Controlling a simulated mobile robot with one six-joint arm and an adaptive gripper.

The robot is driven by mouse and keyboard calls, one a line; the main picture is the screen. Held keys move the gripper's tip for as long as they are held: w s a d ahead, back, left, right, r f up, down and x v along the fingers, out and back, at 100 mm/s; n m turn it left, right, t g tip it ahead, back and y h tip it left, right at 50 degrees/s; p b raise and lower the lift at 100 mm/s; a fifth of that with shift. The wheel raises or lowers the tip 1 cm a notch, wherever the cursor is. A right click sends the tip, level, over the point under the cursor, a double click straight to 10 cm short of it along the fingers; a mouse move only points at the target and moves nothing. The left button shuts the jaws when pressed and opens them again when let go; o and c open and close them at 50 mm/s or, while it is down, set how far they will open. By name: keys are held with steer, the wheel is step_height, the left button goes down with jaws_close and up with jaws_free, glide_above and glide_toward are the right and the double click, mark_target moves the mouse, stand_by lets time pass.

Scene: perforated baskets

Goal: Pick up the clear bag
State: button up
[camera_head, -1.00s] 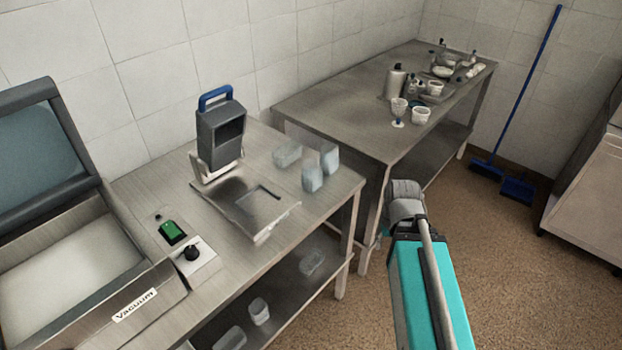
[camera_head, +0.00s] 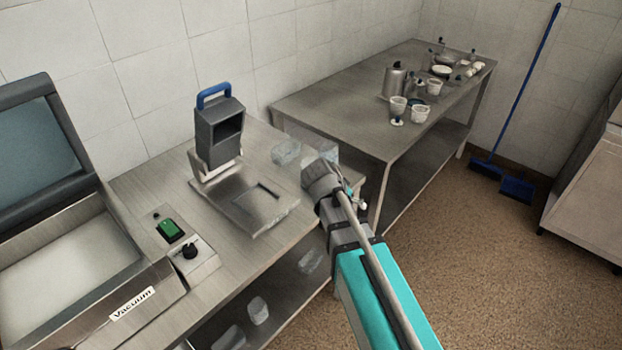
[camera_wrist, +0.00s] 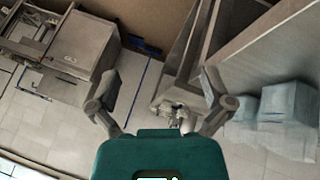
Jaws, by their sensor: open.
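Several translucent, pale bluish bag-like items stand on the near steel table. One (camera_head: 286,152) shows clearly in the head view, and part of another (camera_head: 326,155) shows behind my arm. In the wrist view two pale bluish blocks (camera_wrist: 290,103) lie at the right, outside my right finger. I cannot tell which one is the clear bag. My gripper (camera_wrist: 160,88) is open, its two fingers spread apart with nothing held between them. In the head view my arm's end is at the table's right edge and hides part of the items, and the fingers cannot be made out.
A grey device with a blue handle (camera_head: 219,130) stands left of the items, beside a steel plate (camera_head: 262,215). A vacuum machine (camera_head: 75,255) is at the left. Containers (camera_head: 420,113) crowd the far table (camera_head: 335,115). Clear containers sit on the lower shelf.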

steer(key=w+a+r+m+t+h, duration=0.1)
steer(key=w+a+r+t, duration=0.1)
steer(key=a, duration=0.8)
steer(key=w+a+r+m+t+h, duration=0.1)
steer(key=a+r+t, duration=0.4)
steer(key=a, duration=0.5)
steer(key=w+m, duration=0.1)
steer(key=w, duration=0.1)
steer(key=shift+w+a+r+h+b, duration=0.2)
steer(key=shift+w+h+b, duration=0.1)
steer(key=shift+w+b, duration=0.1)
steer(key=shift+d+f, duration=0.1)
steer(key=b+x, duration=0.3)
steer(key=x, duration=0.5)
steer(key=shift+w+d, duration=0.15)
steer(key=shift+w, duration=0.05)
steer(key=shift+f, duration=0.1)
steer(key=shift+b+x, duration=0.95)
steer(key=shift+x, duration=1.6)
steer(key=shift+d+r, duration=0.1)
steer(key=shift+r, duration=0.15)
